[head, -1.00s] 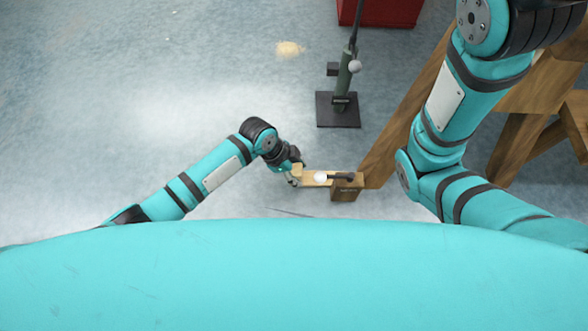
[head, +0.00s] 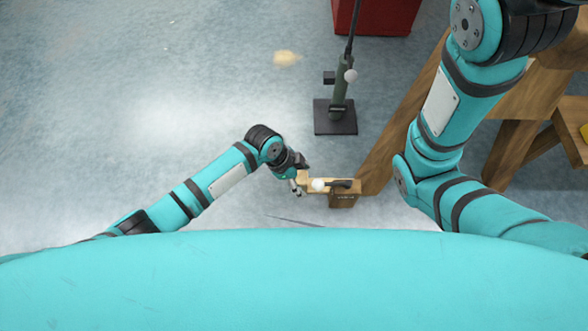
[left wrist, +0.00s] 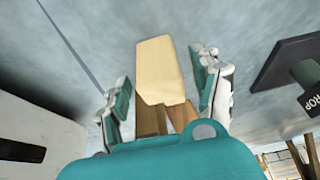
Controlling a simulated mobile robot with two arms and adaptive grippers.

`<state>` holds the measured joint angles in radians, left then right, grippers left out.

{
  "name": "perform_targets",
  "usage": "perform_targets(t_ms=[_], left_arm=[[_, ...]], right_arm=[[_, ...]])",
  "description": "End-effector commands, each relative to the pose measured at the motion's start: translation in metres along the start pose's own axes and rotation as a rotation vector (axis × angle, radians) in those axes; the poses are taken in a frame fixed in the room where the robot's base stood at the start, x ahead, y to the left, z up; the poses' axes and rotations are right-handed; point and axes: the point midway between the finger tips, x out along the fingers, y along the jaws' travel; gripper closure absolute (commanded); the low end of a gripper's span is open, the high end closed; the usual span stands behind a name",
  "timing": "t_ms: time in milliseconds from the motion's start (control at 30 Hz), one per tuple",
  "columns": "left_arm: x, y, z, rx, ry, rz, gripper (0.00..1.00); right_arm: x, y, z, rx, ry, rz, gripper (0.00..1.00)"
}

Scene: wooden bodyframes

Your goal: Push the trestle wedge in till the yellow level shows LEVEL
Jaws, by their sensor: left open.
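The light wooden wedge (head: 309,187) lies at the foot of the brown trestle leg (head: 385,155), against a small brown block (head: 342,201). My left gripper (head: 298,183) is at the wedge's left end. In the left wrist view the wedge's pale face (left wrist: 158,65) sits between the spread fingers of my left gripper (left wrist: 165,92), with gaps on both sides. Whether the palm touches it is hidden. A yellow piece (head: 584,131) shows at the right edge, perhaps the level; no reading is visible. My right arm crosses the right side; its gripper is out of view.
A green prop (head: 339,100) with a dark square base and a white knob stands behind the wedge. A red box (head: 377,15) is at the top.

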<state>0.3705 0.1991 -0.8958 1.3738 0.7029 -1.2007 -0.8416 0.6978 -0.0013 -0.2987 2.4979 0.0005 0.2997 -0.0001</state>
Motion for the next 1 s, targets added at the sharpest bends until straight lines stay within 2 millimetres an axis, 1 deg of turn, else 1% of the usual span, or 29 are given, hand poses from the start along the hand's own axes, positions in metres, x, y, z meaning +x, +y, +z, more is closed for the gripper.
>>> perform_targets(t_ms=[300,400,500,600,700,1000], left_arm=[[-0.066,-0.002,0.000,0.004,0.001,-0.006,0.35],[-0.085,-0.001,0.000,0.003,0.000,-0.004,0.35],[-0.098,-0.001,0.000,0.003,0.000,-0.004,0.35],[-0.107,0.000,0.000,0.002,0.001,-0.003,0.35],[-0.110,0.000,0.000,0.001,0.001,-0.001,0.35],[-0.111,0.000,0.000,0.001,0.001,-0.001,0.35]], right_arm=[[0.001,-0.001,-0.001,0.000,0.003,-0.002,1.00],[0.001,-0.001,-0.001,0.000,0.004,-0.002,1.00],[0.001,-0.001,-0.002,0.000,0.004,-0.002,1.00],[0.001,-0.001,-0.002,0.000,0.004,-0.002,1.00],[0.001,-0.001,-0.002,0.000,0.004,-0.003,1.00],[0.001,-0.001,-0.002,0.000,0.005,-0.003,1.00]])
